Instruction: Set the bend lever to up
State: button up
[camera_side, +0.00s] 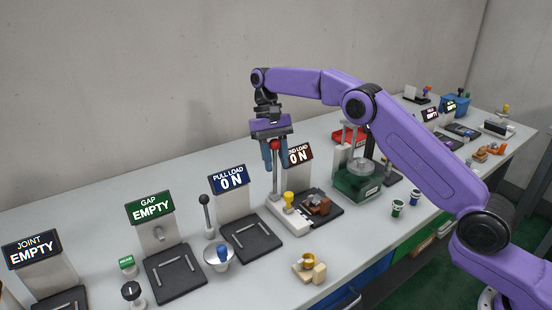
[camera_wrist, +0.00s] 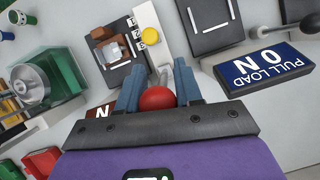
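The bend lever is a pale, thin shaft (camera_side: 275,178) topped by a red ball knob (camera_side: 275,145). It rises nearly upright from a white base (camera_side: 285,218) beside a dark bend fixture (camera_side: 329,208). My gripper (camera_side: 276,165) points down over the lever, one blue finger on each side of the knob. The wrist view shows the red knob (camera_wrist: 157,98) filling the gap between the fingers (camera_wrist: 157,78), which look closed on it. The bend load sign (camera_side: 298,154) reads 0 N and is partly hidden behind my gripper.
A yellow knob (camera_side: 289,198) stands on the base close to the lever. The pull load sign (camera_side: 232,179) and a black-knobbed lever (camera_side: 206,211) are to the left. A green machine (camera_side: 358,181) stands to the right. Bare table lies behind the stations.

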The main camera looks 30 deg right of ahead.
jog(key=o, duration=0.3)
jog(key=shift+w, duration=0.15)
jog(key=shift+r, duration=1.45)
jog(key=s+d+r, duration=0.3)
jog(key=s+r, duration=0.7)
jog(key=s, duration=0.3)
jog(key=shift+s+d, duration=0.2)
jog(key=shift+s, duration=0.1)
